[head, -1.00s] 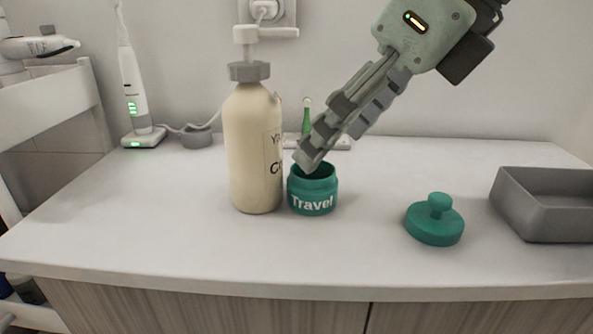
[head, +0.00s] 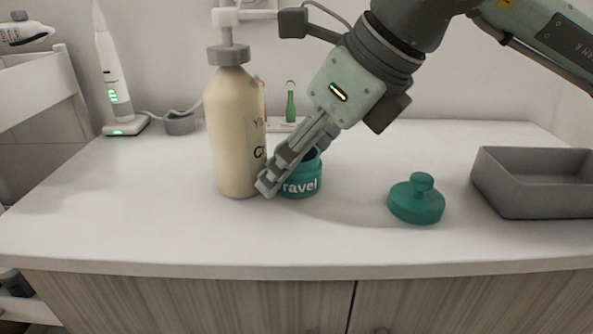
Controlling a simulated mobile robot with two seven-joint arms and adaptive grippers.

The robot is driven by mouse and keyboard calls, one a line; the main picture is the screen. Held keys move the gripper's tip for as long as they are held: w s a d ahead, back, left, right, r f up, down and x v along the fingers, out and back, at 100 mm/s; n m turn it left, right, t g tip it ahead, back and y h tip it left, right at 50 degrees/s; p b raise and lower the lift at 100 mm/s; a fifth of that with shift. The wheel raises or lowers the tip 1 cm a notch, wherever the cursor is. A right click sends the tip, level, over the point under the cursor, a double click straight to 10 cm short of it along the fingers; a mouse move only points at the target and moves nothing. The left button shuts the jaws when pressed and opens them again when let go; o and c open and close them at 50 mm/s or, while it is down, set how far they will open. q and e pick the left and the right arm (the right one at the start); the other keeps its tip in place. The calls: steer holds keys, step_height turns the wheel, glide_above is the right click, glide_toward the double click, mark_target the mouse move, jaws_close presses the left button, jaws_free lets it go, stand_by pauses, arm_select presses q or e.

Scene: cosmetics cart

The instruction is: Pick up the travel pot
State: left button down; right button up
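The travel pot (head: 306,182) is a small teal jar with white lettering. It stands upright and uncovered on the white countertop, just right of a large cream pump bottle (head: 234,135). My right gripper (head: 268,184) reaches down from the upper right. Its fingers slant across the pot's left front and hide the first letter of its label. The fingertips are low, between the bottle and the pot. The fingers overlap in this view, so their gap and any contact with the pot cannot be told. My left gripper is not in view.
A teal knobbed lid (head: 416,203) lies right of the pot. A grey open tray (head: 536,200) is at the far right. An electric toothbrush (head: 113,85) stands back left, and a green item (head: 291,107) stands behind the pot. The front counter is clear.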

steer(key=c, duration=1.1)
step_height(320, 180, up, 10)
steer(key=shift+w+r, duration=0.1)
